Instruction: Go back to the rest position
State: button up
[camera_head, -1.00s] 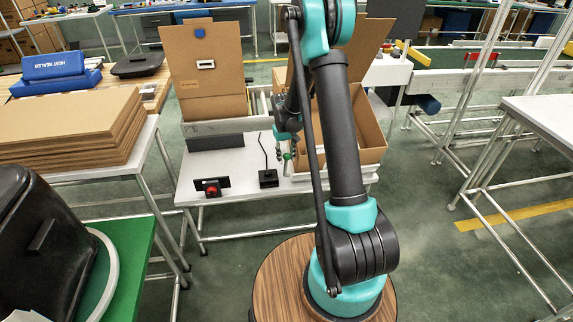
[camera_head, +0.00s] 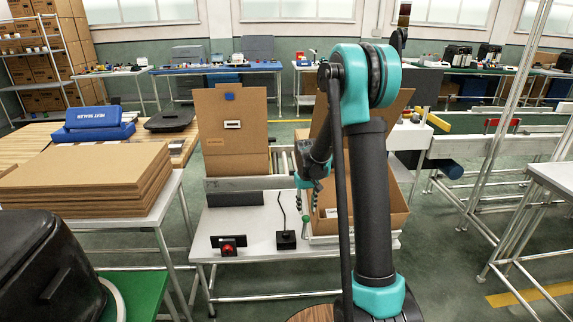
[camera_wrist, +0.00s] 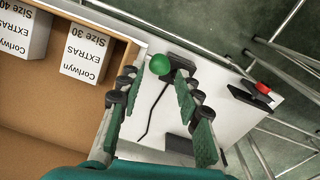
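My gripper (camera_wrist: 158,88) is open, with its two green-padded fingers apart and nothing held between them in the wrist view. In the head view my gripper (camera_head: 311,200) hangs above the white table, beside the open cardboard carton (camera_head: 386,222). In the wrist view the carton (camera_wrist: 60,120) lies to the left of the fingers and holds white boxes (camera_wrist: 88,52) marked Corlwyn EXTRAS. A green ball (camera_wrist: 159,64) shows just past the fingertips. My arm hides part of the carton in the head view.
The white table (camera_head: 262,226) carries a red button (camera_head: 228,249) and a small black stand (camera_head: 285,240). An upright cardboard piece (camera_head: 232,135) stands behind. Stacked cardboard sheets (camera_head: 85,175) and a blue heat sealer (camera_head: 93,122) are on the left. Metal frames stand at right.

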jog(key=s+d+r+m+t, duration=0.1)
jog(key=s+d+r+t, duration=0.1)
jog(key=s, duration=1.2)
jog(key=s+d+r+m+t, duration=0.1)
jog(key=s+d+r, duration=0.1)
jog(key=s, duration=1.2)
jog(key=shift+r+t+y, duration=0.3)
jog(key=shift+r+t, duration=0.1)
